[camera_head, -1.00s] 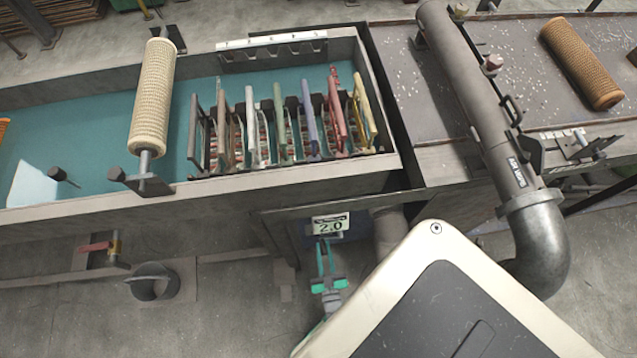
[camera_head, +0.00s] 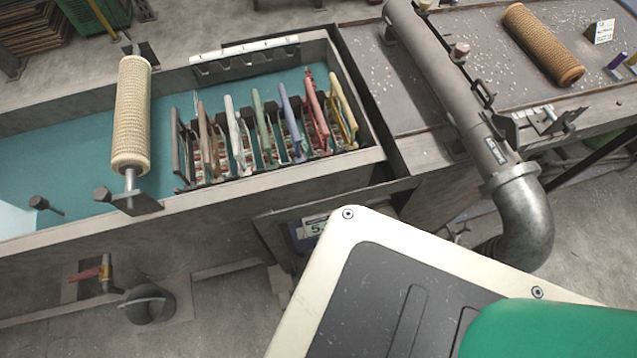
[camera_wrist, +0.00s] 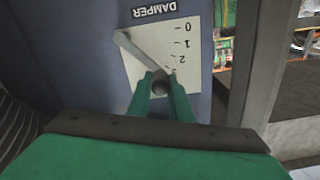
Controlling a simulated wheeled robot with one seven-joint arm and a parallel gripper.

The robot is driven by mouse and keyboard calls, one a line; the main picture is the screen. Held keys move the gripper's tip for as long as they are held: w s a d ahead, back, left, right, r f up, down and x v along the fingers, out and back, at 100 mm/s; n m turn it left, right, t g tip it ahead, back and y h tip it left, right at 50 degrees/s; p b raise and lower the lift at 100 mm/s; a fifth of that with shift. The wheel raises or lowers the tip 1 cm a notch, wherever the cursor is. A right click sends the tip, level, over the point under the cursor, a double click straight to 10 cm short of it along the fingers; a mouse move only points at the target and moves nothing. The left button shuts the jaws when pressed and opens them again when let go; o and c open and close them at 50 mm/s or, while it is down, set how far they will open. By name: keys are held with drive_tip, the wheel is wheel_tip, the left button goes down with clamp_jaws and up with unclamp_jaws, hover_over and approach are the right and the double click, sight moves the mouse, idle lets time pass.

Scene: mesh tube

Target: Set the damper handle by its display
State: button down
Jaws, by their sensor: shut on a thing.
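In the wrist view, the damper handle (camera_wrist: 143,56) is a pale grey lever with a dark round knob at its end. It lies slanted across a white scale plate (camera_wrist: 198,58) marked DAMPER, with its knob end by the highest visible mark. My gripper (camera_wrist: 160,88) has its two green fingers shut on the knob end. In the head view, the display (camera_head: 312,228) is mostly covered by my own pale arm part. The gripper and handle are hidden there.
A grey pipe (camera_head: 437,75) with an elbow stands right of the display. A teal-lined tank (camera_head: 75,155) holds a rack of coloured frames (camera_head: 265,130) and a mesh roller (camera_head: 132,110). A post (camera_wrist: 262,60) stands right of the scale plate in the wrist view.

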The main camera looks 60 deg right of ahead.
drive_tip(key=shift+s+f, duration=0.15)
drive_tip(key=shift+s, duration=0.2)
drive_tip(key=c, duration=1.8)
unclamp_jaws()
drive_tip(key=shift+o, duration=1.1)
drive_tip(key=shift+w, duration=0.2)
drive_tip(key=v, duration=1.1)
